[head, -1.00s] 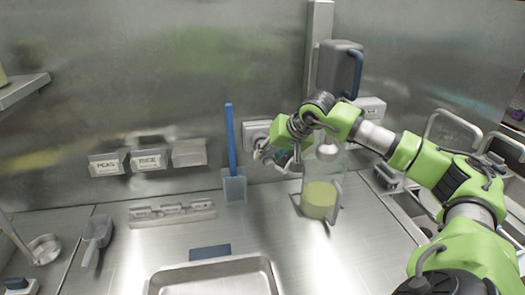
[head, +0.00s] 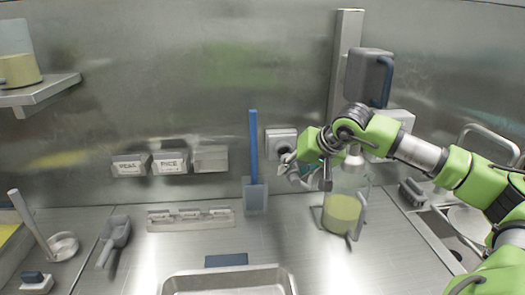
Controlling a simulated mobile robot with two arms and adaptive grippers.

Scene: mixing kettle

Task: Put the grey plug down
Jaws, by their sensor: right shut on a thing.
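My right gripper (head: 290,166) is in front of the back wall, just below the wall socket box (head: 281,139). It is shut on the grey plug (head: 284,157), a small piece that shows only in part at the fingertips. I cannot tell whether the plug touches the socket box. My left gripper is not in view.
A clear jug (head: 342,211) with yellow contents stands below my right wrist. A blue-handled tool stands in a holder (head: 255,196) left of the gripper. A metal tray (head: 228,281) lies at the front. Bare counter (head: 290,235) lies between tray and jug.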

